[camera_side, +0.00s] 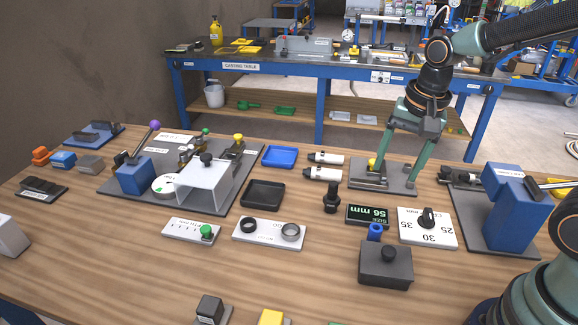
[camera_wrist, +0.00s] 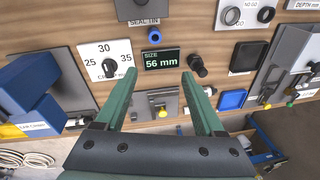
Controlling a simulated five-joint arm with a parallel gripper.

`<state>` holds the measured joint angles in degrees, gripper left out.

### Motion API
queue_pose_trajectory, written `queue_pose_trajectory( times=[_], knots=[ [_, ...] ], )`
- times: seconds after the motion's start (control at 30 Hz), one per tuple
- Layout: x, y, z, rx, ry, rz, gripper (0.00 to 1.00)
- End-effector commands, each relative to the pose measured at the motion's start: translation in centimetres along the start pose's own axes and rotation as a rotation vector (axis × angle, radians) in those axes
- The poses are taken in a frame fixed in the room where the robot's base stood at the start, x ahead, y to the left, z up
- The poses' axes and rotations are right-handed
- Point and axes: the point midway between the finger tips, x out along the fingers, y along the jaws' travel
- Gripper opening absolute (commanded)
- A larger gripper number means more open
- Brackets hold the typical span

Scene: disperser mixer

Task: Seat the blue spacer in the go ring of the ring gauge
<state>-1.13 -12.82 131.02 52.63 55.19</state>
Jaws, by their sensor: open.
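The blue spacer (camera_side: 375,232) is a small blue ring or tube beside a dark grey block (camera_side: 386,264) on the wooden bench; it also shows in the wrist view (camera_wrist: 154,36). The ring gauge (camera_side: 268,236) is a white plate with two dark-rimmed rings, left of the spacer in the side view.
A "56 mm" display (camera_side: 368,215), a black-knobbed dial plate (camera_side: 427,228) and a black upright knob (camera_side: 332,198) stand near the spacer. A blue press-like fixture (camera_side: 510,210) is at right. A black tray (camera_side: 263,194) lies behind the gauge. Bare wood lies in front of the gauge.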

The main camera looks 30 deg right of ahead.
Motion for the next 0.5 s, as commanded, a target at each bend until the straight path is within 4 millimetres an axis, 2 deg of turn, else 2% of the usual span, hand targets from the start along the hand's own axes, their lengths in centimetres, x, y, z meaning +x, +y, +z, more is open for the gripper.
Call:
queue_pose_trajectory(
  times=[0.03,0.2,0.33,0.5],
  knots=[
    [1.1,-0.1,0.0,0.095,-0.023,0.037,0.71],
    [3.5,-0.3,0.1,0.354,-0.054,0.117,0.71],
    [4.4,-0.4,0.1,0.449,-0.059,0.147,0.71],
    [6.2,-0.1,0.3,0.472,-0.061,0.157,0.71]
  ],
)
